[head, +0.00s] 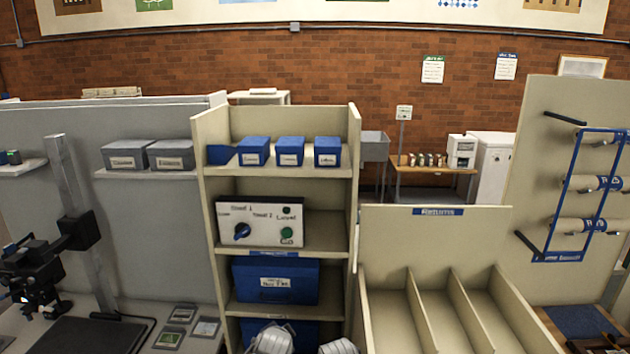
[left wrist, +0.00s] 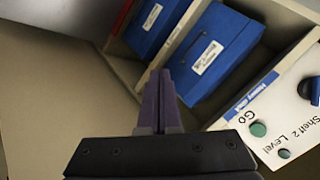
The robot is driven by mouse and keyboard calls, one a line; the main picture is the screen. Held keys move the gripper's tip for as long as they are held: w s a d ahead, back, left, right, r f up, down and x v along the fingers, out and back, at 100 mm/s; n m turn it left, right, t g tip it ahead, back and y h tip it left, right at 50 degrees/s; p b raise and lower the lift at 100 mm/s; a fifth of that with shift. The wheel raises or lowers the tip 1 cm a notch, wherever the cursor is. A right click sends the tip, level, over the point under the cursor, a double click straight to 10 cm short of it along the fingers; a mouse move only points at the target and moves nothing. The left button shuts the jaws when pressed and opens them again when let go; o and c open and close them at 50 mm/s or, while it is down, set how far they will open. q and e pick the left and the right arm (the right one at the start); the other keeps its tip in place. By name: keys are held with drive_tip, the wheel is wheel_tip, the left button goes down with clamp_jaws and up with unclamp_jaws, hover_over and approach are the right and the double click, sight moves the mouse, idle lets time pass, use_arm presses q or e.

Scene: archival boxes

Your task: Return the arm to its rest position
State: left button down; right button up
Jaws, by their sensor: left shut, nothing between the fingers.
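My left gripper (left wrist: 158,88) shows in the left wrist view, with its two purple fingers together and nothing between them. Its fingertips appear in front of the shelf unit, near the edge of a large blue box (left wrist: 213,52); I cannot tell whether they touch. The white control panel (left wrist: 290,110) with a green Go button (left wrist: 258,129) is at the right of that view. In the head view, pale rounded parts of my own arms show at the bottom edge. Neither gripper can be made out there.
The shelf unit (head: 356,150) holds small blue boxes (head: 290,151), the control panel (head: 262,221) and a large blue box (head: 275,280). An empty divided Returns rack (head: 435,235) stands right of it. A copy stand (head: 75,210) is at left, and a blue rack with rolls (head: 598,190) at right.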

use_arm(q)
drive_tip(key=s+d+f+n+g, duration=0.1)
drive_tip(key=s+f+n+g, duration=0.2)
drive_tip(key=s, duration=0.6)
drive_tip(key=s+d+f+n+g, duration=0.2)
drive_tip(key=s+g, duration=0.4)
drive_tip(key=s, duration=0.3)
wheel_tip(320, 180, down, 2)
drive_tip(key=shift+s+d+n+g+y, duration=0.3)
drive_tip(key=shift+s+n+g, duration=0.1)
drive_tip(key=shift+n, duration=0.2)
drive_tip(key=shift+w, duration=0.1)
idle(3.9)
